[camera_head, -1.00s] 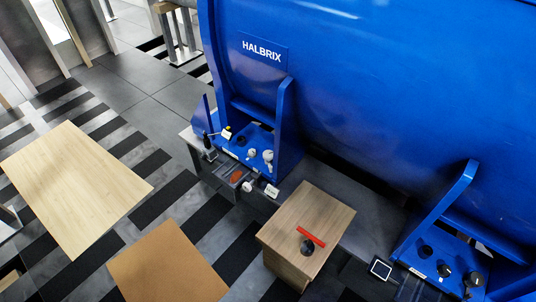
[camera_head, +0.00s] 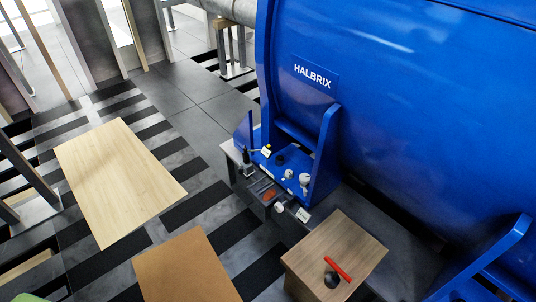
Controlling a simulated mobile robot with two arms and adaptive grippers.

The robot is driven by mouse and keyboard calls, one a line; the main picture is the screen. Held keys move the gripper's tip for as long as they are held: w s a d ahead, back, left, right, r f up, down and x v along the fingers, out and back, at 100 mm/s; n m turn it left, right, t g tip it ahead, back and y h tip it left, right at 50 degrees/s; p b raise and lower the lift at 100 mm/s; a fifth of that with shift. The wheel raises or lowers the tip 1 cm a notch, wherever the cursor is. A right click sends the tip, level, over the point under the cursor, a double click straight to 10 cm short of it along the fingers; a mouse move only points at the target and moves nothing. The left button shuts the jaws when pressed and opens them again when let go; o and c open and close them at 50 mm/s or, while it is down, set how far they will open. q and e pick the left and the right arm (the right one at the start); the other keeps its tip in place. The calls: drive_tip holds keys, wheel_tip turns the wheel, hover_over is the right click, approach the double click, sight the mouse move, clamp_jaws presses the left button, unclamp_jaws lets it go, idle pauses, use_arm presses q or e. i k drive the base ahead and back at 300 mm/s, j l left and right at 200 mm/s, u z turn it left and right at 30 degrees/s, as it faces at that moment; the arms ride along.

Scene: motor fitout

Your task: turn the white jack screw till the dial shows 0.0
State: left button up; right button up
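The big blue HALBRIX motor (camera_head: 400,110) stands on a dark base at the right. Its near left foot (camera_head: 322,160) carries several small white and black knobs or screws. One white piece (camera_head: 305,179) sits on the foot by the upright rib, and a smaller white one (camera_head: 289,173) is left of it. Another white piece (camera_head: 279,207) sits at the front edge of the dark base. I cannot tell for sure which is the jack screw. A small dial-like part on a thin stand (camera_head: 266,151) is at the foot's left; its reading is too small to make out. Neither gripper shows.
A wooden box (camera_head: 315,250) with a red bar (camera_head: 337,269) and a dark round knob stands in front of the motor. A pale wooden table top (camera_head: 118,180) and a brown one (camera_head: 185,268) are at the left. Striped floor lies between them and the motor.

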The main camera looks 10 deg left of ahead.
sight(304, 178)
drive_tip(key=i+j+u, duration=0.1)
drive_tip(key=i+j, duration=0.15)
drive_tip(key=i, duration=0.15)
drive_tip(key=i+j+u, duration=0.15)
drive_tip(key=i, duration=0.3)
drive_tip(key=j, duration=0.1)
